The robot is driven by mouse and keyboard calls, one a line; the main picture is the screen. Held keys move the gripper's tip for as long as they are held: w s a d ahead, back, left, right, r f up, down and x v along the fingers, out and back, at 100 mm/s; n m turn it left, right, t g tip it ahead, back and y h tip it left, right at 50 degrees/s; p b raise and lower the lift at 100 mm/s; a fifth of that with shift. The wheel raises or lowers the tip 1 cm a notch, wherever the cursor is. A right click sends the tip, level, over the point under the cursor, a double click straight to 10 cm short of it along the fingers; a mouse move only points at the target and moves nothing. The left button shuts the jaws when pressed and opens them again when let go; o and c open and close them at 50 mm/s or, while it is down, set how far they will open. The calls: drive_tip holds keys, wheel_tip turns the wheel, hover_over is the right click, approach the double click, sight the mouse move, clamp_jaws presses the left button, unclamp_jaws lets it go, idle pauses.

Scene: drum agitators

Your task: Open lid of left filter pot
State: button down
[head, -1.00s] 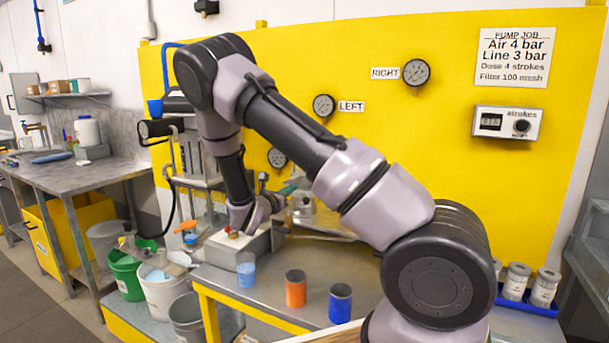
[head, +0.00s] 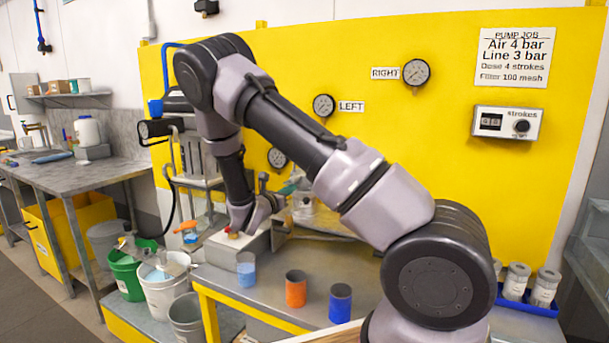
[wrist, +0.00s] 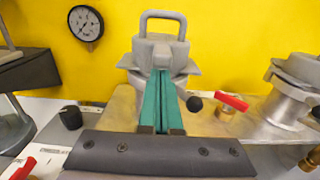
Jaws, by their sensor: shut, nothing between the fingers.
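The left filter pot (wrist: 188,70) stands straight ahead in the wrist view, grey metal with a clamped-looking lid and an upright loop handle (wrist: 163,16) on top. The lid looks closed. My gripper (wrist: 165,74) has teal fingers pressed together with nothing between them. Its tips overlap the front of the lid in the picture, below the handle; whether they touch cannot be told. They hide the middle of the pot. In the head view my arm covers most of the gripper and the pots.
A second pot (wrist: 298,92) stands at the right in the wrist view. A gauge (wrist: 86,23) is on the yellow wall. Orange (head: 296,290) and blue (head: 340,304) cups stand on the bench.

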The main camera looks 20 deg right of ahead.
sight(291, 179)
drive_tip(key=shift+r, duration=0.15)
drive_tip(key=shift+w+d+r, duration=0.1)
drive_tip(key=shift+r, duration=0.85)
drive_tip(key=shift+w+d+r, duration=0.1)
drive_tip(key=shift+r, duration=0.8)
drive_tip(key=shift+w+d+r, duration=0.2)
drive_tip(key=shift+r, duration=0.4)
drive_tip(key=shift+w+d+r, duration=0.15)
drive_tip(key=shift+r, duration=0.5)
drive_tip(key=shift+w+d+r, duration=0.2)
drive_tip(key=shift+r, duration=0.4)
drive_tip(key=shift+w+d+r, duration=0.3)
drive_tip(key=shift+r, duration=0.2)
drive_tip(key=shift+w+d+r, duration=0.25)
drive_tip(key=shift+r, duration=0.3)
drive_tip(key=shift+w+d+r, duration=0.3)
drive_tip(key=shift+r, duration=0.2)
